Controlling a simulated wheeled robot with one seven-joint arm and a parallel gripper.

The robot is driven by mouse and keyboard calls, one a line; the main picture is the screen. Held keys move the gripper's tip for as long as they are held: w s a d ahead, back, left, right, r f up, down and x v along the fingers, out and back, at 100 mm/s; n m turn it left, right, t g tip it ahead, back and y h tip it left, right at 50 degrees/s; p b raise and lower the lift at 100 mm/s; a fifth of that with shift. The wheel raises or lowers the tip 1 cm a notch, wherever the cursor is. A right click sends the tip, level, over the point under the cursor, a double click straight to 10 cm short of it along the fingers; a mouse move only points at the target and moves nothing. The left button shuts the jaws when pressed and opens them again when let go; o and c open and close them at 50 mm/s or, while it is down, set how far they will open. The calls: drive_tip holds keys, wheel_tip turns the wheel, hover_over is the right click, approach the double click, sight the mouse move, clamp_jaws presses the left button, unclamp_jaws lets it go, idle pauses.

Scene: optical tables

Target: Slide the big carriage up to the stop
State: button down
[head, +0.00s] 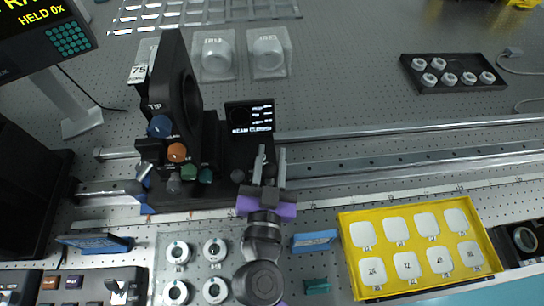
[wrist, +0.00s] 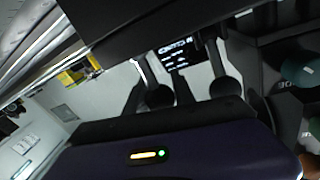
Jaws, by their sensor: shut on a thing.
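The big carriage (head: 215,145) is a black block with a tall ring mount, several coloured knobs and a small dark display. It sits across the rails (head: 400,157) at their left part. My gripper (head: 270,158) is at its right front edge, fingers pointing away from the viewer, shut on a dark part of the carriage; the fingers partly hide the grip. In the wrist view my gripper (wrist: 178,75) has the display (wrist: 178,52) just beyond it. A silver clamp-like piece (head: 143,178) touches or nearly touches the carriage's left side; I cannot tell whether it is the stop.
A yellow tray (head: 346,238) with white square pieces stands at front right. A clear plate (head: 195,250) with round fittings lies front left. A blue block (head: 314,240) lies right of my wrist. A black holder (head: 453,73) is at back right. The rails right of the carriage are clear.

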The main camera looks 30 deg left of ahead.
drive_tip(key=c, duration=1.1)
unclamp_jaws()
drive_tip(key=shift+o, duration=0.2)
drive_tip(key=shift+s, duration=0.1)
drive_tip(key=b+v, duration=0.2)
drive_tip(key=v, duration=0.5)
drive_tip(key=shift+s, duration=0.35)
drive_tip(key=shift+d, duration=0.1)
